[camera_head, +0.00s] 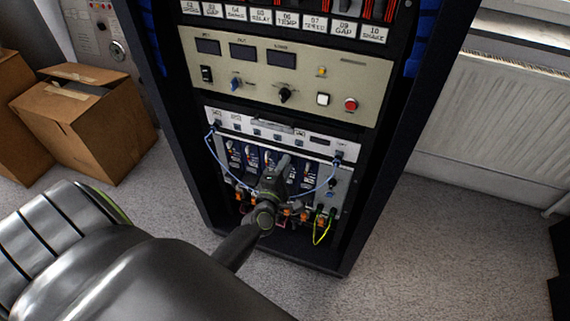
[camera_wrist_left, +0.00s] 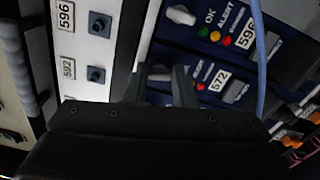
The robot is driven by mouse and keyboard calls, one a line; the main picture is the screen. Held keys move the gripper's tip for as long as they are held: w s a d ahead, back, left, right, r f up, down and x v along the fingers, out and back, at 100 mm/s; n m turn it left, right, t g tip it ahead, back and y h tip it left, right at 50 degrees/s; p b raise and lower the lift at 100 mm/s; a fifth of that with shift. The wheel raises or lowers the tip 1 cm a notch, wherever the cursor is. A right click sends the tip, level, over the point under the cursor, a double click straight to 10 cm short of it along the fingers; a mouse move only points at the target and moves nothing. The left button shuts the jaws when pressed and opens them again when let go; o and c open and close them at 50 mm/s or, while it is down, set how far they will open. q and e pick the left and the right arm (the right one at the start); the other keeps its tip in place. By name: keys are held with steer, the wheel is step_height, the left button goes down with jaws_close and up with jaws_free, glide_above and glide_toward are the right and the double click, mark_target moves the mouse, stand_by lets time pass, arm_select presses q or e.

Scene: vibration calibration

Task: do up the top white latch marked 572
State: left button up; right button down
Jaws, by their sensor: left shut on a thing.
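The dark blue module marked 572 (camera_wrist_left: 216,80) sits in the lower bay of the rack, with small indicator lights beside its label. Its top white latch (camera_wrist_left: 160,73) shows as a small pale piece between my fingers, mostly hidden by them. My left gripper (camera_wrist_left: 160,75) is shut on this latch, at the upper end of the module. In the head view my left gripper (camera_head: 281,164) reaches down into the bay and covers part of the modules. The latch's exact angle cannot be told. My right gripper is not in view.
A blue cable (camera_head: 223,171) hangs across the bay and passes near the gripper. A white panel (camera_head: 269,129) runs above the modules; orange connectors (camera_head: 304,216) lie below. Cardboard boxes (camera_head: 90,120) stand left.

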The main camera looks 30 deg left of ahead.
arm_select(q)
steer(key=shift+f+m+p, duration=0.1)
steer(key=shift+m+p, duration=0.3)
steer(key=shift+m, duration=0.9)
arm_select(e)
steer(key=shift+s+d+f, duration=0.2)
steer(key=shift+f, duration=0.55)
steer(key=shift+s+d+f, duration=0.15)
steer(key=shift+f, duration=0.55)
arm_select(q)
steer(key=o, duration=1)
steer(key=shift+b+v, duration=3.9)
steer(key=shift+v, duration=4.8)
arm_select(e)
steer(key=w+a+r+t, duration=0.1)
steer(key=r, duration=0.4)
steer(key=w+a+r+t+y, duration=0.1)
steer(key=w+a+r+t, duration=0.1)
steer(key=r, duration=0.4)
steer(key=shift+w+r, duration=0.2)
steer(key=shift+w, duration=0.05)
arm_select(q)
steer(key=shift+a, duration=0.1)
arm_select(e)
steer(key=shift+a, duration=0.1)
